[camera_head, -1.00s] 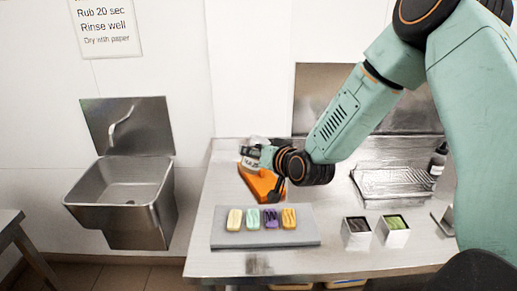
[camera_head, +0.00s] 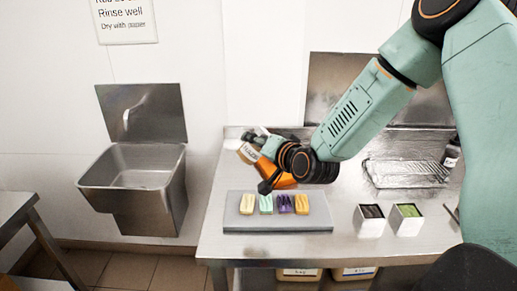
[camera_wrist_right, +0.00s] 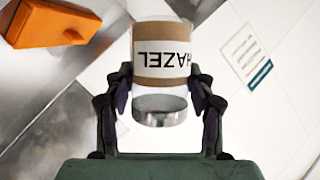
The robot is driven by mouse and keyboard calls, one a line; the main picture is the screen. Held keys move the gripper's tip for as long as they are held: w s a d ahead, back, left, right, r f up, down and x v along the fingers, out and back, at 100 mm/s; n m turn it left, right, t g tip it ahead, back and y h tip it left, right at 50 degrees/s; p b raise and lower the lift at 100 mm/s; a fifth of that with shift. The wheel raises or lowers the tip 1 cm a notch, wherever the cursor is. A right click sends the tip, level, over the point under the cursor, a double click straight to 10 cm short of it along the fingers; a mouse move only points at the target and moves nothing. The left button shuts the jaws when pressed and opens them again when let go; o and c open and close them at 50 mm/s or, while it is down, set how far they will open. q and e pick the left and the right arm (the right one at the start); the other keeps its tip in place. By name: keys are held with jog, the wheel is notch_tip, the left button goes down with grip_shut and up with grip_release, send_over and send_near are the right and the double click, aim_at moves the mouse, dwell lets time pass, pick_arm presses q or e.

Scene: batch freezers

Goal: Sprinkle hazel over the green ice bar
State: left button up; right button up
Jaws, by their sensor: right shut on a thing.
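My right gripper (camera_wrist_right: 160,105) is shut on the hazel jar (camera_wrist_right: 160,82), a clear jar with brown contents and a white label reading HAZEL, upside down in the right wrist view. In the head view, the jar (camera_head: 248,152) is tilted behind the tray, partly hidden by the right gripper (camera_head: 262,158). The pale green ice bar (camera_head: 266,204) lies on the grey tray (camera_head: 290,225), second from the left. A yellow bar (camera_head: 247,204) is left of it; a purple bar (camera_head: 284,204) and an orange-yellow bar (camera_head: 301,204) are right of it. My left gripper is out of view.
Two square tins with dark (camera_head: 371,222) and green (camera_head: 407,222) contents stand right of the tray. A sink (camera_head: 140,180) is at left.

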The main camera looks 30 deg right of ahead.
aim_at(255, 162)
jog(key=shift+f+m+b, duration=0.7)
jog(key=shift+f+b, duration=0.35)
jog(key=shift+b, duration=0.45)
jog(key=b, duration=0.1)
jog(key=f+m+t+y+b, duration=0.1)
jog(key=b, duration=0.1)
jog(key=shift+w+a+f, duration=0.1)
jog(key=shift+a, duration=0.2)
jog(key=shift+f+m+b, duration=0.5)
jog(key=shift+b, duration=0.7)
jog(key=shift+a+f+m+t+y+b, duration=0.15)
jog(key=shift+f+m+t+y+b, duration=0.3)
jog(key=shift+b, duration=0.7)
notch_tip(255, 162, down, 7)
jog(key=m+t+b, duration=0.3)
jog(key=m+b, duration=0.6)
jog(key=b, duration=0.9)
jog(key=shift+r+h+b, duration=0.2)
jog(key=shift+h+b, duration=0.1)
jog(key=shift+h, duration=0.05)
jog(key=shift+m+t, duration=0.25)
